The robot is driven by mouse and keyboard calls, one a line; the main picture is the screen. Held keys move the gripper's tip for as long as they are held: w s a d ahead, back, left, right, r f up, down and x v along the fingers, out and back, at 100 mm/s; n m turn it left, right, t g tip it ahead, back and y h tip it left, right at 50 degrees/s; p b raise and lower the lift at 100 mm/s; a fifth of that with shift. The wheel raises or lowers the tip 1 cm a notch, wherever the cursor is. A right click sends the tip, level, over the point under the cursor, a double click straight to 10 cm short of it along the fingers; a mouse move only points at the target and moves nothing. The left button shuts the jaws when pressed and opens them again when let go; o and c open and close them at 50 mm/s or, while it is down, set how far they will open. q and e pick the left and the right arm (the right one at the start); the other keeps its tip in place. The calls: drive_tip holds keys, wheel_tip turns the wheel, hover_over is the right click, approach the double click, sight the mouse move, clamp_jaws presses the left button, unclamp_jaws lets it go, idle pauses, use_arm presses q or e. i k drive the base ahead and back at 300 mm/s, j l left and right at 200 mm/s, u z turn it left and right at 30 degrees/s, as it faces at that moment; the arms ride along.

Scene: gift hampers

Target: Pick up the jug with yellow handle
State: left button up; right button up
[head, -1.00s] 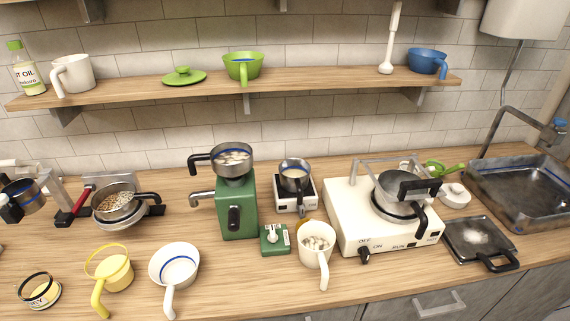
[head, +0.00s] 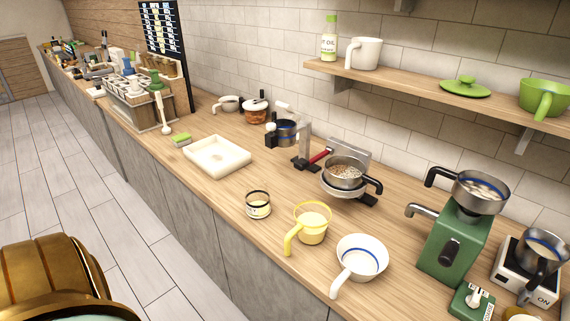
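The jug with yellow handle (head: 311,228) stands upright on the wooden counter in the head view, right of centre near the front edge. Its yellow handle (head: 291,240) points toward the front left. Its rim is yellow and its inside looks pale yellow. A small black-rimmed glass jar stands to its left and a white pan to its right, both apart from it. Neither of my grippers shows in the head view.
The white pan (head: 361,262) and the glass jar (head: 258,204) flank the jug. A white tray (head: 217,156) lies further left. The counter between tray and jar is clear.

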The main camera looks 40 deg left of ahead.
sight(312, 217)
drive_tip(key=u, duration=1.5)
